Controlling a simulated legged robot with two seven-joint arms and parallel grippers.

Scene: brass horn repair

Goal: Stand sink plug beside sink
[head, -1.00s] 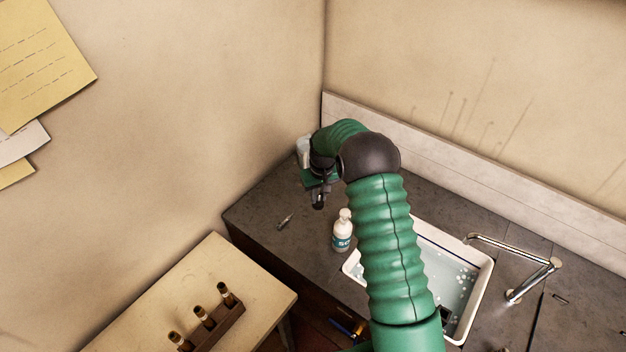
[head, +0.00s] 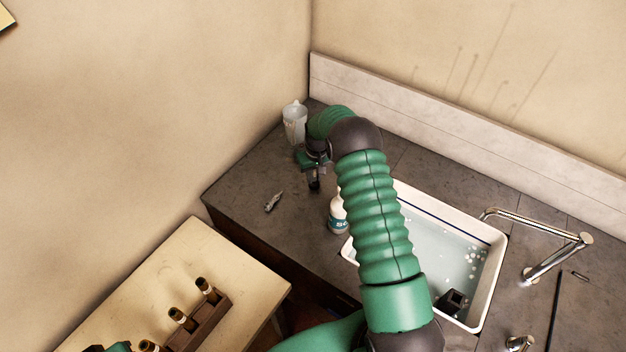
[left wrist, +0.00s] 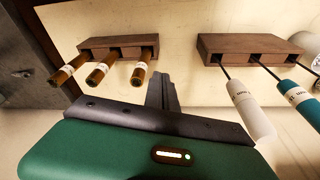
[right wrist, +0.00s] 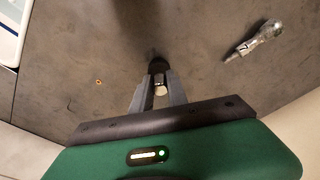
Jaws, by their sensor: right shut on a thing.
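My right gripper (right wrist: 160,98) is shut on the sink plug (right wrist: 160,88), a small piece with a shiny metal part between the fingertips and a dark part beyond them. In the head view my right gripper (head: 314,178) is over the dark counter, left of the white sink (head: 488,290), with a dark piece at its tips. I cannot tell whether the plug touches the counter. The sink holds bubbly water and is partly hidden by my right arm. My left gripper (left wrist: 163,90) looks shut and empty, near wooden racks.
A soap bottle (head: 337,215) stands between gripper and sink. A white cup (head: 295,122) is at the back corner. A tap (head: 545,245) is at right. Tool racks (left wrist: 112,45) (left wrist: 245,46) stand on the light table.

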